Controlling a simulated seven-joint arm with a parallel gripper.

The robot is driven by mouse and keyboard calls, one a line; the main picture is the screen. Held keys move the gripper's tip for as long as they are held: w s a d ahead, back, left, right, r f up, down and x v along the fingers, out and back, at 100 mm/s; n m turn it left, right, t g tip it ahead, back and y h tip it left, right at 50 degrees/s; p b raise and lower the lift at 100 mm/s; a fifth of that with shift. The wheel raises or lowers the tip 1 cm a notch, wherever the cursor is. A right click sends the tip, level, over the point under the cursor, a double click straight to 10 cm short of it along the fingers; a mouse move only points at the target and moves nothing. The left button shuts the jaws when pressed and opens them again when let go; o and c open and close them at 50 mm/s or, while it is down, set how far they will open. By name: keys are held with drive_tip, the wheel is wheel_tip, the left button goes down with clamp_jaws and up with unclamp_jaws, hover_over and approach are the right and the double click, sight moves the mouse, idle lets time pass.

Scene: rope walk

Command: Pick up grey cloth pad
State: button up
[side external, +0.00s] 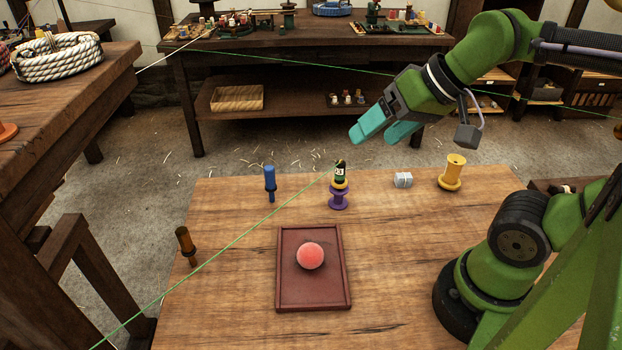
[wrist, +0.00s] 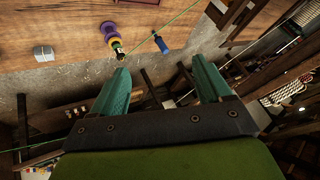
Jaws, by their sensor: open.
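The grey cloth pad (side external: 403,180) is a small, folded block near the back right of the wooden table, left of a yellow spool. It also shows in the wrist view (wrist: 43,53), at the upper left, outside the space between my fingers. My gripper (side external: 377,138) is in the air above the table's back edge, to the left of the pad and apart from it. Its two teal fingers (wrist: 157,76) are spread with nothing between them.
A yellow spool (side external: 453,174), blue tool (side external: 270,182) and brown-handled tool (side external: 186,245) stand about. A green line (side external: 240,240) crosses the scene.

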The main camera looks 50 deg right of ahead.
wheel_tip(320, 180, up, 9)
drive_tip(key=m+g+h, duration=0.2)
drive_tip(key=m+g, duration=0.3)
drive_tip(key=g, duration=0.2)
hover_over(404, 175)
drive_tip(key=f, duration=2)
drive_tip(key=s+f, duration=0.1)
drive_tip(key=f, duration=0.8)
drive_tip(key=shift+a+f, duration=0.15)
drive_tip(key=shift+f, duration=0.25)
drive_tip(key=shift+w+f, duration=0.25)
drive_tip(key=shift+f, duration=1.25)
drive_tip(key=shift+w+f, duration=0.2)
drive_tip(key=shift+f, duration=1.25)
drive_tip(key=shift+c, duration=0.4)
drive_tip(key=c, duration=1)
